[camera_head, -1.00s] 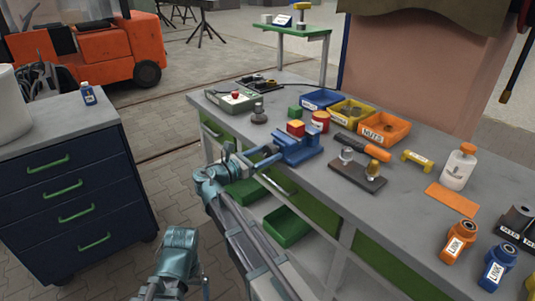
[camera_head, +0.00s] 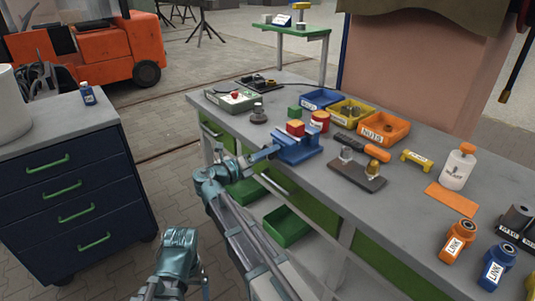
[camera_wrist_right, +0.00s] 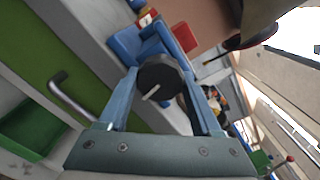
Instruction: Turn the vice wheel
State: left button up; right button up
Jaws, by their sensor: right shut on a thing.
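The blue vice (camera_head: 298,147) sits at the near edge of the grey workbench, with a red block behind it. Its dark round wheel (camera_wrist_right: 160,78), with a pale mark on its face, shows in the right wrist view. My right gripper (camera_head: 258,156) reaches the vice from the front left. In the right wrist view my right gripper (camera_wrist_right: 163,95) has one blue finger on each side of the wheel and is shut on it. In the head view the wheel is hard to make out among the fingers. My left arm shows at the bottom, but its fingers do not.
Behind the vice stand blue, yellow and orange bins (camera_head: 384,128). A black-based stand (camera_head: 358,175) is to its right. A dark blue cabinet (camera_head: 70,190) is at the left, with open floor between.

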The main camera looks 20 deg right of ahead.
jog(key=shift+s+n, duration=0.1)
jog(key=shift+n, duration=1.4)
jog(key=shift+n, duration=0.3)
jog(key=o, duration=1.4)
